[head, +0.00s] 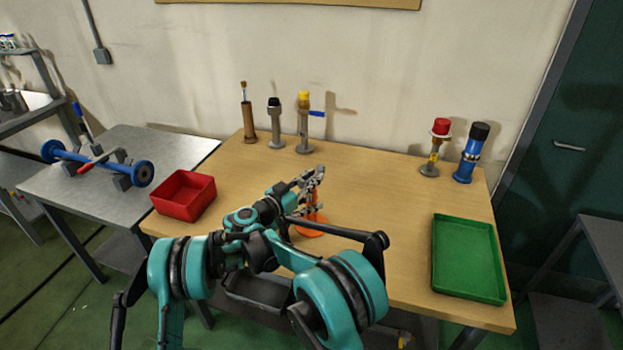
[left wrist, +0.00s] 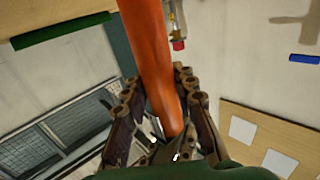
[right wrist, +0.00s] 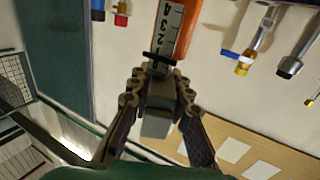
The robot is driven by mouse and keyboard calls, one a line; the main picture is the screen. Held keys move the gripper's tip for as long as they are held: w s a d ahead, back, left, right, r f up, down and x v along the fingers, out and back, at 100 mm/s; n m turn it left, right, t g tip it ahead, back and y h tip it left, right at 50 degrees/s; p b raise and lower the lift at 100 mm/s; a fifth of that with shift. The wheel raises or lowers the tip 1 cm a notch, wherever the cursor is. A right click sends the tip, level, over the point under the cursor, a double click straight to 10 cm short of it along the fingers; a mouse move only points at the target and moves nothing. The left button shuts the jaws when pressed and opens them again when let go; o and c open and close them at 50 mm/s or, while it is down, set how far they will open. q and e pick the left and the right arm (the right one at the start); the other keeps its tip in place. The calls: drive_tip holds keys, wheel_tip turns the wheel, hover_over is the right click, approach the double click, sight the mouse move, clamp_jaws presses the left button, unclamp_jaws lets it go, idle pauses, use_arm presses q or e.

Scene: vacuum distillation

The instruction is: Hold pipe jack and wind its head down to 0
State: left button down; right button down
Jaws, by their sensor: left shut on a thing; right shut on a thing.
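The orange pipe jack stands upright on the table, its round base (head: 311,231) partly hidden behind my arms. My left gripper (head: 310,211) is the lower one, shut around the orange body, which runs between its fingers in the left wrist view (left wrist: 153,60). My right gripper (head: 318,174) is above it, shut on the jack's grey head (right wrist: 157,116). In the right wrist view a white scale (right wrist: 166,22) on the orange body shows digits 4, 3 and 2, with a dark crosspiece just past the 2. The exact reading is unclear.
A red bin (head: 184,196) stands at the table's left and a green tray (head: 468,260) at its right. Several upright tools line the back edge, including a yellow-topped one with a blue handle (head: 304,125) and a blue cylinder (head: 469,160). The table between is clear.

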drive_tip(key=shift+r, duration=0.2)
drive_tip(key=c, duration=1.4)
unclamp_jaws()
wheel_tip(320, 180, up, 10)
drive_tip(key=shift+o, duration=0.3)
